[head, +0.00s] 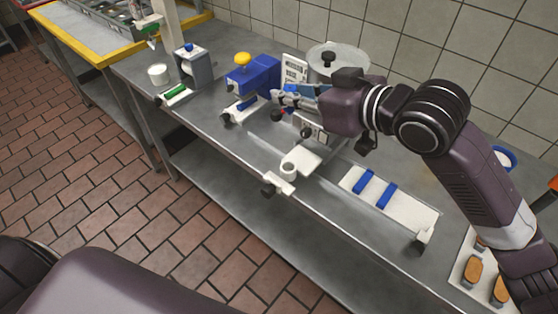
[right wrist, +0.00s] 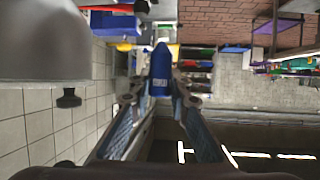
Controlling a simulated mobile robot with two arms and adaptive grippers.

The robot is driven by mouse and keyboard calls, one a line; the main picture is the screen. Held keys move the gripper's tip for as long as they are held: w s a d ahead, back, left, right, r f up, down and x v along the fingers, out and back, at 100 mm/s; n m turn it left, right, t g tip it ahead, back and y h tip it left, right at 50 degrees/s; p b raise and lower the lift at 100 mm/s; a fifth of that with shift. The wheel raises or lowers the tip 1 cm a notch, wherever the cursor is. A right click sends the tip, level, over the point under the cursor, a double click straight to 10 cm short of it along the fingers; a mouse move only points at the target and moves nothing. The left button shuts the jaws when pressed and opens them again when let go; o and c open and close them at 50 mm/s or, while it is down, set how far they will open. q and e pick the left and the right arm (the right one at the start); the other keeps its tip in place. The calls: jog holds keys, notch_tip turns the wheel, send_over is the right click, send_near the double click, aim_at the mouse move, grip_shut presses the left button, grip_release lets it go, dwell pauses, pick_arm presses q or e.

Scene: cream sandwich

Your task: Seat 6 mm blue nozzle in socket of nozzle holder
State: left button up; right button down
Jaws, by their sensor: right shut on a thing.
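In the right wrist view the blue nozzle (right wrist: 160,72) is between the fingertips of my right gripper (right wrist: 160,92), its tapered tip pointing away from the palm. In the head view my right gripper (head: 280,95) is raised over the bench beside the hopper machine, close to the blue block. I cannot make out the nozzle against the blue behind it there. A white bracket with a round, open-topped cup (head: 288,168) stands at the bench's front edge, below and apart from the gripper. I cannot tell for sure that it is the nozzle holder. My left gripper is not in view.
A machine with a grey round hopper (head: 338,58) stands close behind my right gripper. A blue block with a yellow knob (head: 243,60) is to its left. A white board (head: 408,208) with two blue bars lies to the right. Bare steel (head: 330,215) shows near the front edge.

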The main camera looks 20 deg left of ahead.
jog(key=p, duration=0.1)
send_over(289, 162)
jog(key=s, duration=0.1)
notch_tip(289, 162, down, 14)
jog(key=f, duration=0.5)
jog(key=shift+s+d+p, duration=0.2)
jog(key=shift+p, duration=0.2)
jog(key=shift+f, duration=0.1)
jog(key=c, duration=1.8)
grip_release()
jog(key=shift+f, duration=0.15)
